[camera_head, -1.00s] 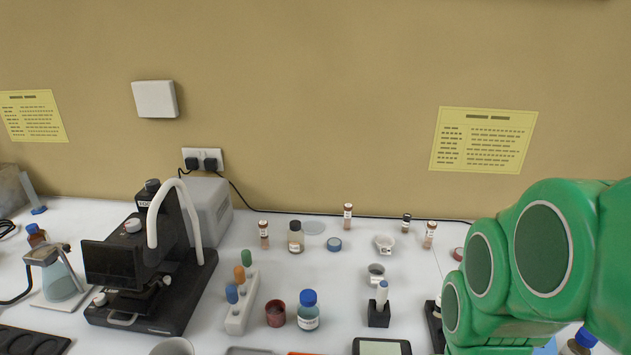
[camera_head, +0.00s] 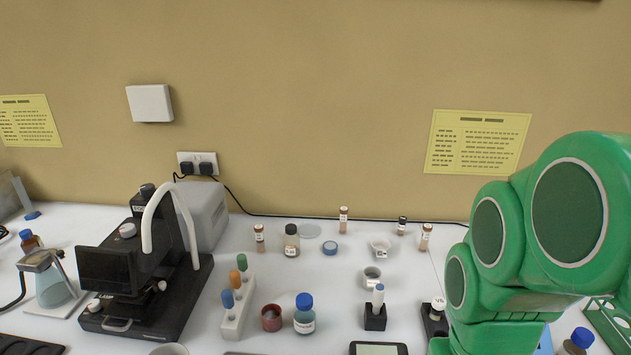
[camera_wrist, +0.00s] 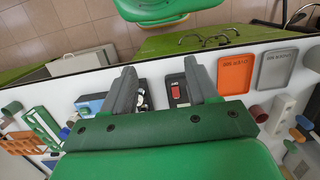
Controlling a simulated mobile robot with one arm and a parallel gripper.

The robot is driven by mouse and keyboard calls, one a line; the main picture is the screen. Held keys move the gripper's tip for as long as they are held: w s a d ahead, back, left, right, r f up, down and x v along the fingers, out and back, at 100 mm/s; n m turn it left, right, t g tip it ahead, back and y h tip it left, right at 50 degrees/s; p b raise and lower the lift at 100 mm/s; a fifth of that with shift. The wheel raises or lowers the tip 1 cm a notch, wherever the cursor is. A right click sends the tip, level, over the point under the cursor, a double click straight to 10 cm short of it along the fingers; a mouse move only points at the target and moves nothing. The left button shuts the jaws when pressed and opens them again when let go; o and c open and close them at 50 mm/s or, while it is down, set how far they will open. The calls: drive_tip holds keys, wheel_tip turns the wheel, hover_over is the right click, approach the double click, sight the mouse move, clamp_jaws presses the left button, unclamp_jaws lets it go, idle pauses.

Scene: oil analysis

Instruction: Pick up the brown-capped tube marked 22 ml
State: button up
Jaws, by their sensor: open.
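Three slim brown-capped tubes stand upright at the back of the white bench in the head view: a left one (camera_head: 259,238), a middle one (camera_head: 343,220) and a right one (camera_head: 425,237). Their labels are too small to read, so I cannot tell which is marked 22 ml. My gripper (camera_wrist: 162,84) shows in the wrist view with its two grey fingers apart and nothing between them. It is above another part of the bench, and none of these tubes can be made out there. In the head view my green arm fills the right side; its gripper is not seen.
A dark-capped vial (camera_head: 292,241) stands beside the left tube, and a small dark-capped vial (camera_head: 402,226) near the right one. A white cup (camera_head: 380,248), blue-capped bottle (camera_head: 304,314), coloured-stopper rack (camera_head: 236,305) and black microscope (camera_head: 140,270) stand nearer. Grey (camera_wrist: 235,73) and orange (camera_wrist: 277,68) trays show in the wrist view.

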drive_tip(key=w+a+n+t, duration=0.2)
drive_tip(key=w+t, duration=0.2)
drive_tip(key=w, duration=1.3)
drive_tip(key=n+t+y, duration=0.6)
drive_tip(key=t+y, duration=0.2)
hover_over(261, 235)
drive_tip(key=s+d, duration=0.3)
drive_tip(key=s, duration=0.2)
wheel_tip(261, 235, down, 16)
drive_tip(key=shift+y, duration=0.3)
drive_tip(key=shift+w+d+x, duration=0.1)
drive_tip(key=shift+d+x, duration=0.05)
drive_tip(key=shift+x, duration=1.2)
drive_tip(key=shift+w+d+x, duration=0.1)
drive_tip(key=shift+x, duration=1.2)
drive_tip(key=shift+w+d+x, duration=0.1)
drive_tip(key=shift+d+x, duration=0.05)
drive_tip(key=shift+x, duration=1.2)
drive_tip(key=shift+f, duration=0.15)
